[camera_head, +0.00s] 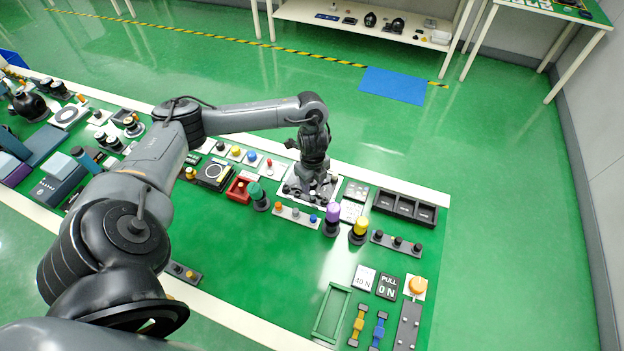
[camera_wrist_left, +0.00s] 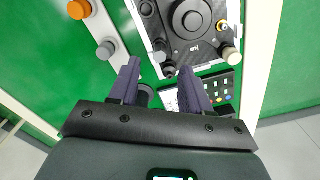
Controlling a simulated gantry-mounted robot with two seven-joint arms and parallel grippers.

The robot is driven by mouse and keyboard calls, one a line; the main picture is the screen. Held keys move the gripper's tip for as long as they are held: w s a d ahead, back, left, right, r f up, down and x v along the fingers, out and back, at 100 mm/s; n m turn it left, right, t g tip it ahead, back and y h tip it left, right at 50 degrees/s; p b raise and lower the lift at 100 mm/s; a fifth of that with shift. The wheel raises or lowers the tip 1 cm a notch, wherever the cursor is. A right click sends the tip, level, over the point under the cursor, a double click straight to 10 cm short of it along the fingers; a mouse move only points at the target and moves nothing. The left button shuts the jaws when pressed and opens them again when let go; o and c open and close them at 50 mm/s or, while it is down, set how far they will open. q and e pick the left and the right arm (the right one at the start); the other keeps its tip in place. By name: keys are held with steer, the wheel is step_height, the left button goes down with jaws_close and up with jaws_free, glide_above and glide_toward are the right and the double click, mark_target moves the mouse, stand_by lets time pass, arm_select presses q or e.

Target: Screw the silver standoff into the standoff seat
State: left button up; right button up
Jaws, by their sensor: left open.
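My left gripper (camera_wrist_left: 159,68) is open, its two dark fingers pointing at the edge of a white-framed black panel (camera_wrist_left: 192,47). Nothing is clearly held between the fingers. The panel carries a large round dial, a pale silver-grey post (camera_wrist_left: 229,54) at its lower right corner, a brass-coloured post (camera_wrist_left: 222,25) and grey posts (camera_wrist_left: 159,45) along the left. I cannot tell which of these is the silver standoff or where its seat is. In the head view my left gripper (camera_head: 313,183) is over the same panel (camera_head: 329,189), which the arm partly hides. My right gripper is not in view.
A strip with orange, grey and blue knobs (camera_head: 295,214) lies beside the panel. Purple (camera_head: 333,212) and yellow (camera_head: 359,230) capped posts stand nearby. A black tray (camera_head: 405,207) is to the right. The green table is clear between the strip and the green frame (camera_head: 332,311).

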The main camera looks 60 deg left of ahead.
mark_target(313, 193)
arm_select(q)
steer(key=shift+f+b, duration=0.3)
steer(key=shift+f, duration=2.75)
jaws_close()
